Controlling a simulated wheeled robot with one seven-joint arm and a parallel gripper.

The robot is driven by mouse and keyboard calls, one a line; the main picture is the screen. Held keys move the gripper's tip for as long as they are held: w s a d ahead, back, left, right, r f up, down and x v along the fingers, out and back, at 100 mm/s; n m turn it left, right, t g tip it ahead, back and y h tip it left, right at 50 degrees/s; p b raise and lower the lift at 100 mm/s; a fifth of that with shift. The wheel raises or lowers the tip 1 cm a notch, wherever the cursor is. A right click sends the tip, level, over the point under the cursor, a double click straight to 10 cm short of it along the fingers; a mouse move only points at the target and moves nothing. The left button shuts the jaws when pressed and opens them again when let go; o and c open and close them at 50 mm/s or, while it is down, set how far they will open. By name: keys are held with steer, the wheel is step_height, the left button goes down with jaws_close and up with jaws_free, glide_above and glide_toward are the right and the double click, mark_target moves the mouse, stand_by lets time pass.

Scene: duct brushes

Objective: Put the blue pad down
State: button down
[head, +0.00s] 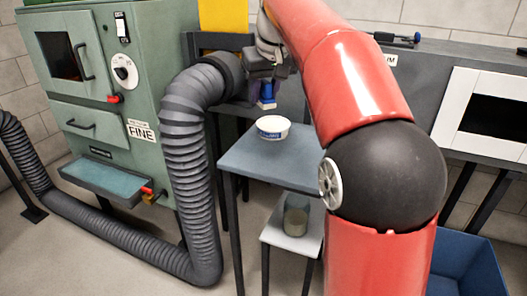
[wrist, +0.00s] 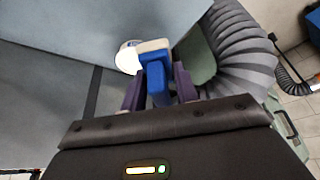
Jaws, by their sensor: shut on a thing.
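My gripper (head: 266,82) is shut on the blue pad (head: 267,91), which hangs below the fingers near the hose end. In the wrist view the blue pad (wrist: 158,78) sits between the two dark purple fingers, with a cream-white part at its far end. My gripper (wrist: 160,90) covers part of its sides. A white tub with a blue label (head: 272,127) stands upright on the small grey-blue table (head: 300,172), below the pad in the head view. The tub (wrist: 127,60) is partly hidden behind the pad in the wrist view. I see no contact between pad and table.
A blue bin (head: 470,262) stands at right. The table has bare room around the tub.

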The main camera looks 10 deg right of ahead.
mark_target(262, 155)
step_height(262, 155, down, 14)
steer(key=b, duration=0.2)
steer(key=shift+f+b, duration=0.25)
steer(key=shift+b, duration=0.15)
steer(key=shift+f, duration=0.1)
steer(key=c, duration=1.1)
jaws_free()
steer(key=shift+o, duration=0.2)
steer(key=a+p+v, duration=0.1)
steer(key=p+v, duration=0.1)
steer(key=v, duration=1)
steer(key=s+f+m, duration=0.1)
steer(key=s+f, duration=0.8)
steer(key=s, duration=0.3)
steer(key=s+f+t, duration=0.1)
steer(key=s+f, duration=0.8)
steer(key=s, duration=0.4)
steer(key=shift+d+m+h, duration=0.25)
steer(key=shift+m+h, duration=0.05)
steer(key=shift+m, duration=0.1)
